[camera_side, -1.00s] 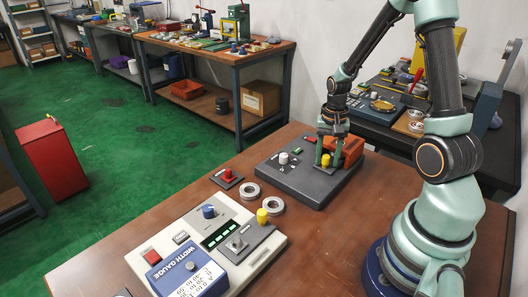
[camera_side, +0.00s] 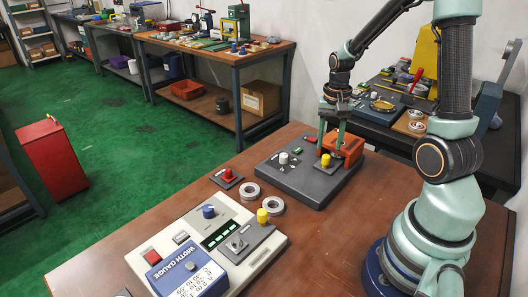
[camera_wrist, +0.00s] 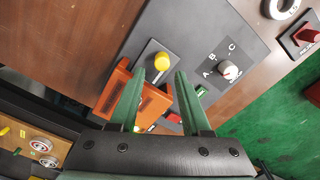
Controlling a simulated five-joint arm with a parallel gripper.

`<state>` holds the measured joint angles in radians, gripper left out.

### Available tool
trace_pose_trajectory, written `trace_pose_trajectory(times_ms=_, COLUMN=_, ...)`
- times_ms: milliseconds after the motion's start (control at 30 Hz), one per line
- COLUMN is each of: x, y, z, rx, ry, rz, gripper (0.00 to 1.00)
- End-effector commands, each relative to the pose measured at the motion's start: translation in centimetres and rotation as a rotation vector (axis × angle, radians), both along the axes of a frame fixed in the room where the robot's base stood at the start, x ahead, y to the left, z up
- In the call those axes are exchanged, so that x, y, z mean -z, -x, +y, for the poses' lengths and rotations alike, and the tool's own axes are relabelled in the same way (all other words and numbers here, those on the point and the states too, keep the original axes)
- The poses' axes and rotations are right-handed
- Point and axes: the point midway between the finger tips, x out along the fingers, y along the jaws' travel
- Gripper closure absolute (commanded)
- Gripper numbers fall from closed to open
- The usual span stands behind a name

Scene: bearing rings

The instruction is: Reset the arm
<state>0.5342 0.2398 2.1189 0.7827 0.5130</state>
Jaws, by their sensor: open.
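My gripper (camera_side: 329,151) is open and empty, with its green fingers above the dark grey panel (camera_side: 300,192). The yellow knob (camera_side: 326,160) on that panel is just below the fingertips in the side view. In the wrist view the yellow knob (camera_wrist: 162,62) shows between the tips of my gripper (camera_wrist: 160,75), and I see no contact. An orange block (camera_side: 347,148) sits on the panel beside the knob, partly behind the fingers; in the wrist view it (camera_wrist: 115,93) is partly hidden by a finger. Two grey bearing rings, one at the left (camera_side: 250,190) and one at the right (camera_side: 272,206), lie flat on the table.
A width gauge (camera_side: 262,256) with a blue box stands at the front of the brown table (camera_side: 125,255). A red knob on a small plate (camera_side: 227,177) is near the rings. A dark bench (camera_side: 385,132) with rings and tools stands behind my arm.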

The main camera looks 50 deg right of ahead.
Motion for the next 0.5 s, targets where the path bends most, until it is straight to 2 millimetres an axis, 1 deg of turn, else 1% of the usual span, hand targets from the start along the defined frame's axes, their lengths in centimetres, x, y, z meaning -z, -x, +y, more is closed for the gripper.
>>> trace_pose_trajectory(times_ms=33, x=-0.4, y=-0.1, z=0.0, rx=0.000, ry=0.002, rz=-0.002, gripper=0.53)
trace_pose_trajectory(times_ms=200, x=-1.3, y=0.0, z=0.0, rx=0.000, ry=0.000, rz=-0.001, gripper=0.53)
trace_pose_trajectory(times_ms=500, x=-1.4, y=0.0, z=0.0, rx=0.000, ry=0.000, rz=0.000, gripper=0.53)
